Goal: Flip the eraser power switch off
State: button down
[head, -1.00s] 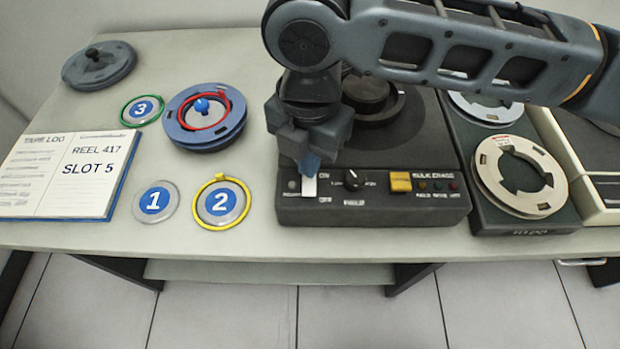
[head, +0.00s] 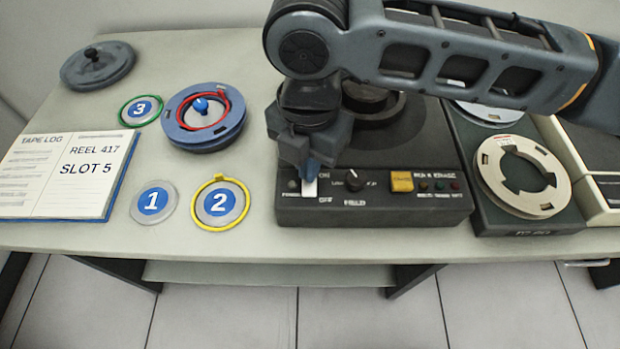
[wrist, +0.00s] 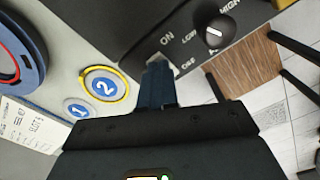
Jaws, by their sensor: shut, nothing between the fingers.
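The bulk eraser (head: 405,215) is a dark box near the table's front edge. Its white power switch plate (head: 310,188) is at the left of the front panel, between ON and OFF labels. My gripper (head: 309,172) points down over this switch, with its blue fingertips together and nothing held. In the wrist view, the fingertips (wrist: 157,75) lie over the pale switch plate (wrist: 161,60) and hide much of it. I cannot tell whether they touch it or which way the switch is set.
A knob (head: 354,180), an orange button (head: 401,181) and small lamps are right of the switch. Left are numbered discs, a blue reel (head: 205,139) and an open log book (head: 75,175). A cream reel (head: 523,177) lies on the right. My arm passes above the eraser.

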jog(key=shift+f, duration=0.45)
jog(key=shift+r, duration=0.15)
jog(key=shift+r+p, duration=2.8)
jog(key=shift+r, duration=0.65)
